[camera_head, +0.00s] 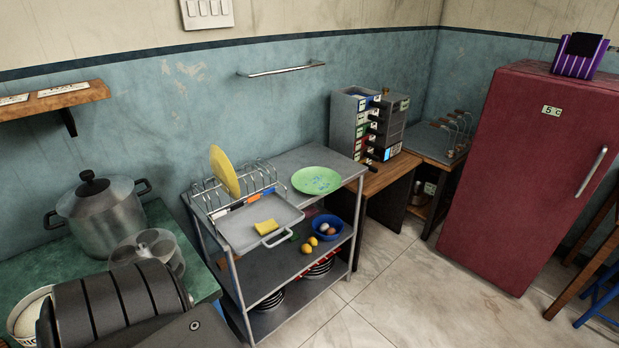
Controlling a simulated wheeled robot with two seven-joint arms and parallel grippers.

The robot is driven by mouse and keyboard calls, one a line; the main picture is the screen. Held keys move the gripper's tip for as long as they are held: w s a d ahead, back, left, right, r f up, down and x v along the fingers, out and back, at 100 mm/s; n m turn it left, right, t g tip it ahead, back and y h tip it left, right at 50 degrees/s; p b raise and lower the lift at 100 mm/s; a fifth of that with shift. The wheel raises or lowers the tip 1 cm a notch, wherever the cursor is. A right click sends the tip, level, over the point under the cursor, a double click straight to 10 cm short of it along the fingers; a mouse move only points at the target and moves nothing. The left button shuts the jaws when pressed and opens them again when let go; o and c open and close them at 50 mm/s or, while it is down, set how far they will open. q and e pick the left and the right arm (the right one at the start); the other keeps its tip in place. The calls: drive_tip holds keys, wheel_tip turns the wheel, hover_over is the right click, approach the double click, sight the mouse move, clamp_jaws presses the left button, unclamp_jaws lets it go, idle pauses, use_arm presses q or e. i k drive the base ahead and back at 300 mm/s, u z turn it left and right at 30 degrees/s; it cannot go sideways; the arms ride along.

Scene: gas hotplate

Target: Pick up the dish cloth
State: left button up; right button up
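I see no thing that is plainly a dish cloth. A small yellow piece (266,227), which could be a folded cloth or a sponge, lies on the grey tray (236,233) on top of the metal rack. A purple striped item (579,58) with a black piece on it sits on top of the red fridge; I cannot tell if it is cloth. A dark ribbed part at the lower left looks like my own arm. Neither of my grippers shows.
A wire dish rack (205,196) with a yellow plate (224,170) stands behind the tray. A green plate (316,181) is to its right. A large pot (101,219) stands on the left counter. The red fridge (530,165) is at right. Tiled floor (400,295) is clear in front.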

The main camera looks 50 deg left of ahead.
sight(264, 227)
drive_tip(key=i, duration=3.6)
drive_tip(key=u, duration=3.5)
